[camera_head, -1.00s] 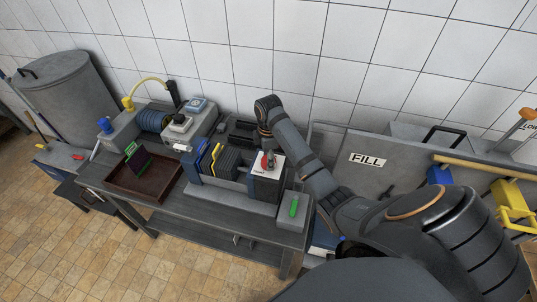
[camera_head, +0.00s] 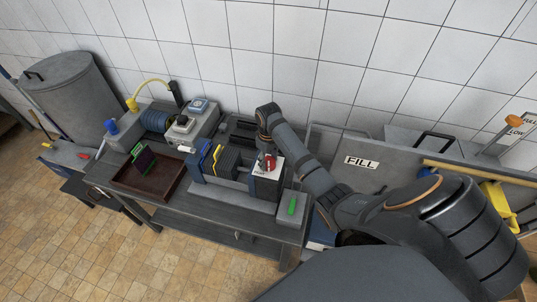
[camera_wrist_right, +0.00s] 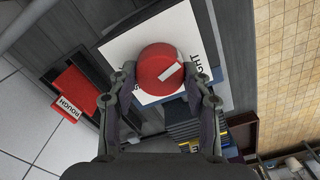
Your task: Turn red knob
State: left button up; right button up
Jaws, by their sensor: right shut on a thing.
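The red knob (camera_wrist_right: 158,70) is round, with a white pointer line on its face. It sits on a white plate (camera_wrist_right: 120,48) with black lettering, partly covered. In the head view the knob (camera_head: 271,161) is small, on top of a dark box with a white top on the bench. My right gripper (camera_wrist_right: 161,76) has one finger on each side of the knob and is shut on it. In the wrist view the pointer line slants towards the upper right. My left gripper is not in view.
A brown tray (camera_head: 150,180) lies further left. A tiled wall is behind.

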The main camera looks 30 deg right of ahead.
aim_at(269, 161)
jog(key=m, duration=0.3)
jog(key=shift+m, duration=2.2)
jog(key=o, duration=1.1)
jog(key=shift+o, duration=0.2)
jog(key=shift+r, duration=0.1)
notch_tip(269, 161, up, 7)
jog(key=shift+r, duration=0.2)
jog(key=shift+f, duration=0.1)
